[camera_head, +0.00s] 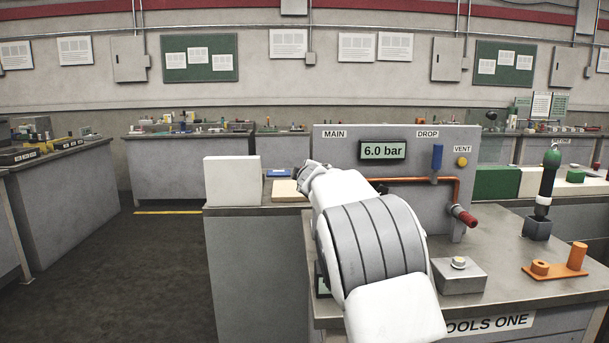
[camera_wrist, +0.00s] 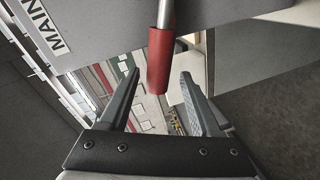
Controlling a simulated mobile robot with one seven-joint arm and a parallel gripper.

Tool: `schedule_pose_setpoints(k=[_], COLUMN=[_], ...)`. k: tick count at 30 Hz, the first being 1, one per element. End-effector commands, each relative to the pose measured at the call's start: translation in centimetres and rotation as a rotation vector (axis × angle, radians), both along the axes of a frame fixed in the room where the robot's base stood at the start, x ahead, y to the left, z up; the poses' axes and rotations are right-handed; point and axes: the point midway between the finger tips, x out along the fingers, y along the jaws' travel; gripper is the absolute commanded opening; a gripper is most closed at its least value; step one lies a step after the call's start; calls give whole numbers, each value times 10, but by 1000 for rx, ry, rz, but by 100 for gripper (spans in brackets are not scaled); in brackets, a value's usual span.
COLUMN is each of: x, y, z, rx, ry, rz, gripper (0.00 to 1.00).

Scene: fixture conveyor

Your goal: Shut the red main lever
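A red lever handle (camera_wrist: 158,62) on a metal rod shows in the wrist view, close to the panel's MAIN label (camera_wrist: 40,25). My gripper (camera_wrist: 159,75) is open, with one finger to each side of the red handle. I see a gap on both sides; whether the handle's end is fully between the fingers in depth is unclear. In the head view the MAIN label (camera_head: 334,134) is visible on the grey panel (camera_head: 340,152), but my arm hides the lever below it. My gripper (camera_head: 310,175) shows only in part there.
A second red-handled lever (camera_head: 464,215) sits at the panel's right, by a copper pipe (camera_head: 420,181). A blue DROP handle (camera_head: 437,158), yellow VENT button (camera_head: 462,162) and display reading 6.0 bar (camera_head: 382,151) are on the panel. A white block (camera_head: 232,181) stands left.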

Motion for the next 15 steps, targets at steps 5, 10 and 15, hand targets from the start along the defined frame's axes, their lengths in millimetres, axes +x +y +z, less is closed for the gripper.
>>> schedule_pose_setpoints(k=[5, 10, 15], x=[0, -8, -30], y=[0, 1, -1], z=[1, 2, 5], rx=[1, 2, 1], ry=[-1, -3, -2], rz=[0, 2, 1], gripper=[64, 64, 64])
